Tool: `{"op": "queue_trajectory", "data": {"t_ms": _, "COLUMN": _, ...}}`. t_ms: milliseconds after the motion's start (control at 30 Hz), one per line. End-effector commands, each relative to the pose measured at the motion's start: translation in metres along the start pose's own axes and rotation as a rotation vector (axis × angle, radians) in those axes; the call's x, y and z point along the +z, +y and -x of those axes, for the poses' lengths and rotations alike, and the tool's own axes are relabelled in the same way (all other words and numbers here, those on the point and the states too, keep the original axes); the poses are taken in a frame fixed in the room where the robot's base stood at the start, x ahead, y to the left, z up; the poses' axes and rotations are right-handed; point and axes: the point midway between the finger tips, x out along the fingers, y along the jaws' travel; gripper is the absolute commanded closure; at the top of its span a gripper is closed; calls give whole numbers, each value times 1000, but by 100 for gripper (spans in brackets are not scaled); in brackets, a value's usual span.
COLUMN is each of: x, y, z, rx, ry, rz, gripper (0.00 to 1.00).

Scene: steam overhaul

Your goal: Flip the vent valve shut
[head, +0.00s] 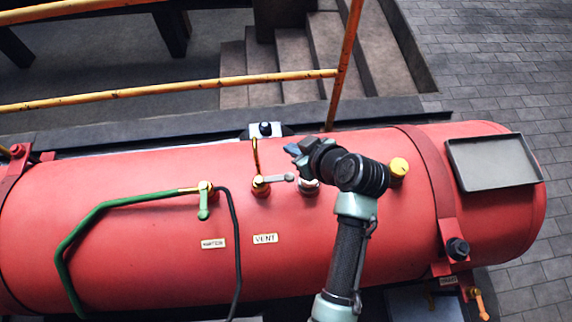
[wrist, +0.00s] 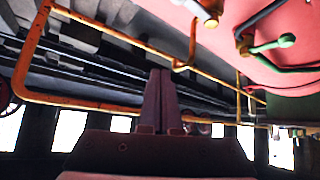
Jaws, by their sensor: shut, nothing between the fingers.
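The vent valve (head: 261,187) is a brass fitting on the red tank, above a plate reading VENT (head: 265,239). Its pale grey lever (head: 283,178) points right, across the brass pipe (head: 256,155) that rises behind it. My gripper (head: 293,149) is shut and empty, above and just right of the lever's tip, apart from it as far as I can tell. In the wrist view my shut fingers (wrist: 158,98) point past the tank; a brass fitting with a pale lever, seemingly the vent valve (wrist: 211,19), shows at the top edge.
Left of the vent is a valve with a green lever (head: 203,205), joined to a green pipe (head: 85,230) and a black hose (head: 238,250). A yellow cap (head: 399,168) and a grey tray (head: 493,163) are to the right. An orange rail (head: 180,93) runs behind the tank.

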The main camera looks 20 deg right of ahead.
Motion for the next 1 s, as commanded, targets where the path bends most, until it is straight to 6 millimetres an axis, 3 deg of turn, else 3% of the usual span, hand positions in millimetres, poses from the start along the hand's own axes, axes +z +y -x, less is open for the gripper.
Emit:
{"op": "queue_trajectory", "data": {"t_ms": 33, "x": 17, "y": -5, "z": -4, "rx": -27, "ry": -21, "rz": -7, "gripper": 100}}
{"op": "queue_trajectory", "data": {"t_ms": 133, "x": 32, "y": -10, "z": -6, "rx": -57, "ry": -39, "rz": -9, "gripper": 100}}
{"op": "queue_trajectory", "data": {"t_ms": 567, "x": 34, "y": -12, "z": -10, "rx": -62, "ry": -42, "rz": -8, "gripper": 100}}
{"op": "queue_trajectory", "data": {"t_ms": 667, "x": 34, "y": -12, "z": -20, "rx": -62, "ry": -41, "rz": -8, "gripper": 100}}
{"op": "queue_trajectory", "data": {"t_ms": 1000, "x": 36, "y": -16, "z": -83, "rx": -63, "ry": -41, "rz": -8, "gripper": 100}}
